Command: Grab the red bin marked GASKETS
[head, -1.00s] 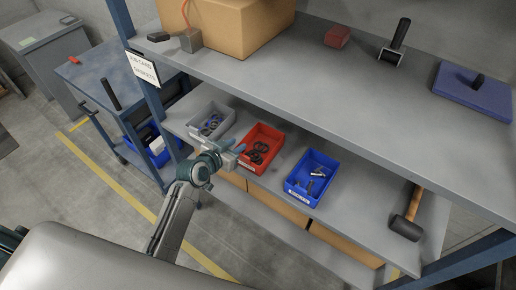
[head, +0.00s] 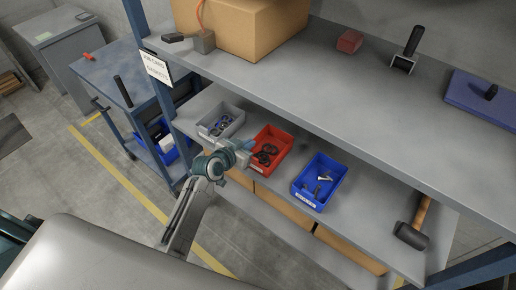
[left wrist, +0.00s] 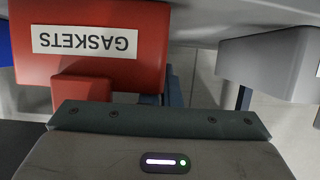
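The red bin (head: 269,150) stands on the middle shelf between a grey bin and a blue bin, with dark ring-shaped parts inside. In the left wrist view its front (left wrist: 120,68) shows at the upper left, with a white GASKETS label upside down and a red tab below it. My left gripper (head: 246,149) is at the bin's front left corner. Its two fingers look apart, with nothing seen held between them. Whether they touch the bin cannot be told. My right gripper is in neither view.
A grey bin (head: 208,128) is close on the left and a blue bin (head: 299,195) on the right. A mallet (head: 411,234) lies at the right of the middle shelf. A blue cart (head: 100,79) stands at the left.

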